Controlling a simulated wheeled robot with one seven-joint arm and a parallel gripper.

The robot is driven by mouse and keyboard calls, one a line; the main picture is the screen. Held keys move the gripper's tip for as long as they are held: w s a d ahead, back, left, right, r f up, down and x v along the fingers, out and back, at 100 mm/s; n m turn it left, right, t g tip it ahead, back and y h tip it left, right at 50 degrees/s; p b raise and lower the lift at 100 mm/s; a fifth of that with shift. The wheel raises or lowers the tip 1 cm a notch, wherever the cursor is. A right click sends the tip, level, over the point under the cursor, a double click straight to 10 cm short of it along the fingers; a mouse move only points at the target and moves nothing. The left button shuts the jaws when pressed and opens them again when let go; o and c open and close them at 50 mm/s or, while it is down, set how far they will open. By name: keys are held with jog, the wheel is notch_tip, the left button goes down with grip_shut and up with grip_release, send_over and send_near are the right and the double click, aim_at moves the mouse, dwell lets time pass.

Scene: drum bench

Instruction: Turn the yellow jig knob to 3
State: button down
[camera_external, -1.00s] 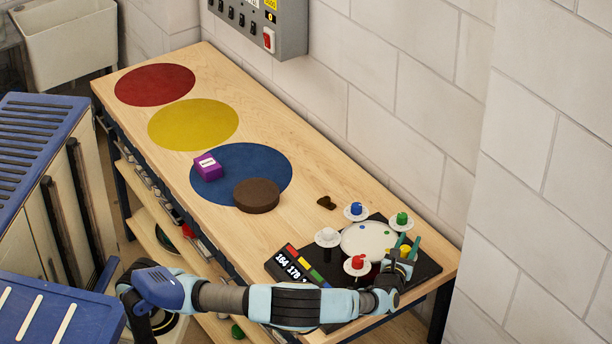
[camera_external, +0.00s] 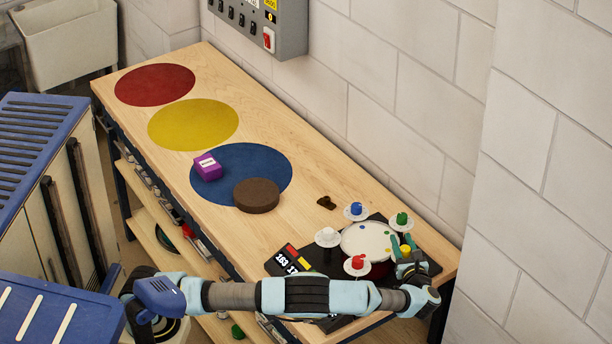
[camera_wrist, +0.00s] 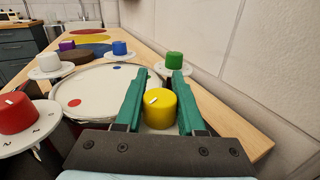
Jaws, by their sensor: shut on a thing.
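The yellow jig knob (camera_wrist: 159,108) is between the two green fingers of my gripper (camera_wrist: 160,95) in the wrist view. A white mark shows on its top, and its dial numbers are hidden. In the external view my gripper (camera_external: 406,255) is at the yellow knob (camera_external: 405,250), at the drum's right side. My gripper is shut on the knob. The white-topped drum (camera_external: 369,240) stands on a black board, with red (camera_external: 358,262), white (camera_external: 327,235), blue (camera_external: 356,208) and green (camera_external: 402,218) knobs on white dials around it.
A display (camera_external: 284,263) with digits and coloured bars is at the board's left, partly hidden by my arm. The wall is close behind the board.

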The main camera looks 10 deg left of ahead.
aim_at(408, 255)
jog(key=shift+s+a+f+n+g+y+b, duration=0.15)
jog(key=shift+n+g+y+b, duration=0.45)
jog(key=shift+y, duration=0.35)
jog(key=shift+s+a+r+n+g+y+b, duration=0.15)
jog(key=shift+n+g+y+b, duration=0.25)
jog(key=shift+n+y, duration=0.45)
jog(key=shift+w+y, duration=0.1)
jog(key=shift+y, duration=0.2)
jog(key=c, duration=0.5)
grip_release()
jog(key=b+v, duration=0.3)
jog(key=v, duration=0.6)
jog(key=shift+w+f, duration=0.1)
jog(key=shift+b+v, duration=0.9)
jog(key=shift+v, duration=0.05)
jog(key=shift+a, duration=0.1)
